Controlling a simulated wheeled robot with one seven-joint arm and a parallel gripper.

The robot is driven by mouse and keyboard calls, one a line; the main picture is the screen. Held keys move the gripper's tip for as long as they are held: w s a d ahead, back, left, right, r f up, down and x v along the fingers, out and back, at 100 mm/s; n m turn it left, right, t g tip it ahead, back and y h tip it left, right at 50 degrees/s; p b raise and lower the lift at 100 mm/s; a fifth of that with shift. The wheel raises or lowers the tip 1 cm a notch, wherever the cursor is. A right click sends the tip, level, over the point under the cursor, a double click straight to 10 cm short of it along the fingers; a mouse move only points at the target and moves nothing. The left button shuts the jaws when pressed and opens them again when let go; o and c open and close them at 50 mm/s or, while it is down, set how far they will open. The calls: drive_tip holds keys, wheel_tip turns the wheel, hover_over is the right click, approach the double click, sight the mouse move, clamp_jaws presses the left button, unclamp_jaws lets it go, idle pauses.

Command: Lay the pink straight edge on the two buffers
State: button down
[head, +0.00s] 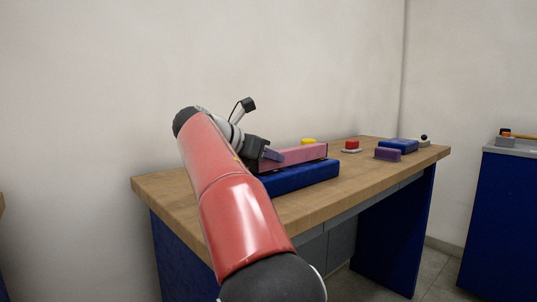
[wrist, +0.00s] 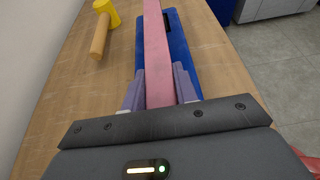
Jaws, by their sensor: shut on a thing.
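The pink straight edge (head: 300,153) is a long bar. In the wrist view the straight edge (wrist: 158,45) runs away from me between my two purple fingers. My gripper (head: 270,155) is shut on it near its close end; it also shows in the wrist view (wrist: 160,85). The bar is directly over a long blue block (head: 308,177) on the wooden bench. I cannot tell whether it touches the block. No things are clearly recognisable as the two buffers; a red-topped piece on a pale base (head: 351,146) and a purple block (head: 388,154) stand farther right.
A yellow-headed mallet (wrist: 103,25) lies left of the bar in the wrist view. A blue box (head: 398,145) and a black ball (head: 424,138) are at the bench's right end. The bench top (head: 160,183) has bare wood at left. Another blue cabinet (head: 510,210) stands right, across a floor gap.

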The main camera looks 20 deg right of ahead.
drive_tip(key=shift+f, duration=0.15)
drive_tip(key=c, duration=1)
unclamp_jaws()
drive_tip(key=p+v, duration=0.1)
drive_tip(key=v, duration=0.6)
drive_tip(key=shift+s+a, duration=0.15)
drive_tip(key=shift+a, duration=0.2)
